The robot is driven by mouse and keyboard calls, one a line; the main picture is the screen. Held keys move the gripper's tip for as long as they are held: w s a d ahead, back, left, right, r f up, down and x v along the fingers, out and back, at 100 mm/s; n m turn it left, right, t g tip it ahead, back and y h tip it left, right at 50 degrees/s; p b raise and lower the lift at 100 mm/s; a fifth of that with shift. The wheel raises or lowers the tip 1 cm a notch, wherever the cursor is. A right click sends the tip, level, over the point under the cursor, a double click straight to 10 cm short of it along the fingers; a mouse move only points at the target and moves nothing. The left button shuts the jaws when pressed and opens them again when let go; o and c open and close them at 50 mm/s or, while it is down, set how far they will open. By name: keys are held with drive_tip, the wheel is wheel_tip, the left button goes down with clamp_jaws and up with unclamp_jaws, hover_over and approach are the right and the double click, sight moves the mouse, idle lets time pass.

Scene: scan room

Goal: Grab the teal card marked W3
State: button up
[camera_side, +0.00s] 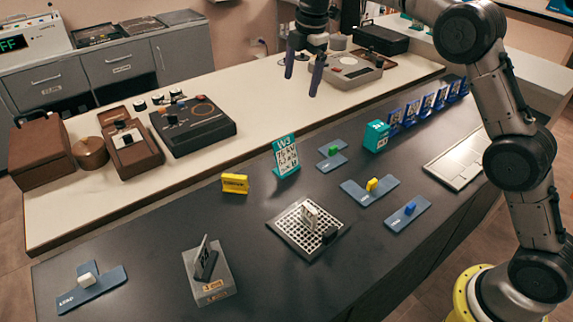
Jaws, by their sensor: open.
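My gripper (303,76) hangs above and beyond the card, over the light back counter in the picture. Its two fingers are apart and point down, with nothing between them. It is clear of the card.
A yellow block (235,184) stands left of the card, and a teal box (376,136) stands to the right. A perforated tray (297,240) is in front. Blue-grey plates with small coloured pieces (370,188) lie to the right. A grey box (209,276) stands front left.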

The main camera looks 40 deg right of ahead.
drive_tip(key=g, duration=0.1)
hover_over(287, 154)
wheel_tip(287, 154, down, 8)
drive_tip(key=shift+g, duration=0.5)
drive_tip(key=f, duration=1.3)
drive_tip(key=shift+s+d+f, duration=0.1)
drive_tip(key=shift+s+f, duration=0.1)
drive_tip(key=shift+f, duration=0.1)
drive_tip(key=shift+w+f, duration=0.2)
drive_tip(key=shift+f, duration=2.8)
drive_tip(key=c, duration=1.5)
drive_tip(key=shift+o, duration=0.2)
drive_tip(key=shift+r, duration=0.2)
